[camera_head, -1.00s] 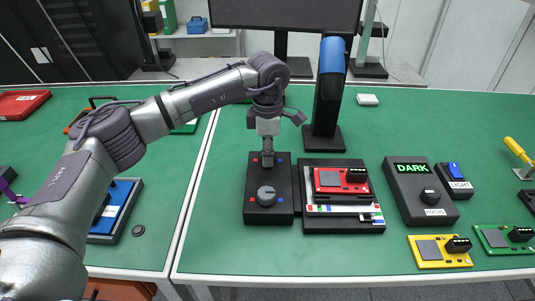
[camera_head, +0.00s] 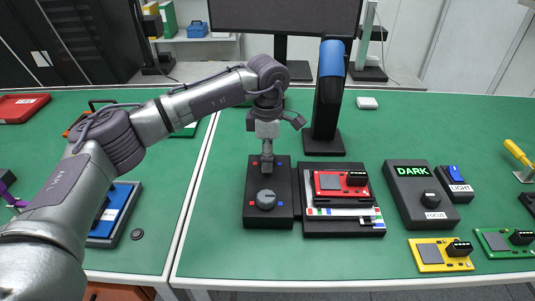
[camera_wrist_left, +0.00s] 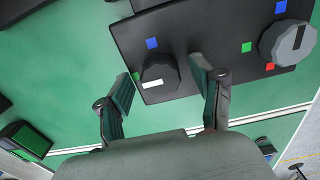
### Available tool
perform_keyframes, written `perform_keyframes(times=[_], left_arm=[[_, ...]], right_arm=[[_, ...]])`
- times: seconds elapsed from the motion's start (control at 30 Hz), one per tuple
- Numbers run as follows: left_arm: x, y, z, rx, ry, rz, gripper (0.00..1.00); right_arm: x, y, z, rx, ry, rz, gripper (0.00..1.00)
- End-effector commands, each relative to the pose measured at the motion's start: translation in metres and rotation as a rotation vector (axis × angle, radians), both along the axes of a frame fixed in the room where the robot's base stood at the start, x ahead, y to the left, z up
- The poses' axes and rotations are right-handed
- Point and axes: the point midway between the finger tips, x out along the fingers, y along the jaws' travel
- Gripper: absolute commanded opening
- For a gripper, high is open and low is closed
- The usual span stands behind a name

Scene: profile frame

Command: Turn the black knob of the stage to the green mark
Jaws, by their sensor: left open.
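The stage (camera_head: 270,219) is a black box on the green table in the middle of the head view. It carries a grey knob (camera_head: 266,199) with a dark line, also in the left wrist view (camera_wrist_left: 285,42). The black knob (camera_wrist_left: 158,72), with a white line, shows in the left wrist view; the gripper hides it in the head view. My left gripper (camera_head: 267,163) points down at the stage. Its open fingers (camera_wrist_left: 162,84) stand either side of the black knob with visible gaps. A blue mark (camera_wrist_left: 152,43) lies beside that knob. A green mark (camera_wrist_left: 247,47) is by the grey knob.
A red board (camera_head: 328,181) sits on a black fixture right of the stage. A black upright device with a blue top (camera_head: 332,58) stands behind. A DARK display box (camera_head: 412,205) and yellow board (camera_head: 430,256) are farther right.

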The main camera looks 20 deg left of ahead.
Motion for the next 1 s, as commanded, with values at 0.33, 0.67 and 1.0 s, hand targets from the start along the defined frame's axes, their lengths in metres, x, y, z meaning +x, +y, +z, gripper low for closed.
perform_keyframes(times=[0.33, 0.67, 1.0], left_arm=[[0.0, 0.0, 0.028, 0.001, -0.003, 0.0, 0.67], [0.001, -0.001, 0.095, 0.0, -0.003, 0.0, 0.67], [0.0, 0.0, 0.12, 0.0, 0.0, 0.0, 0.67]], right_arm=[[0.0, -0.001, 0.0, -0.001, 0.001, 0.0, 0.7], [0.0, 0.0, 0.0, 0.0, 0.001, 0.0, 0.7], [-0.001, 0.0, 0.0, 0.0, 0.001, 0.0, 0.7]])
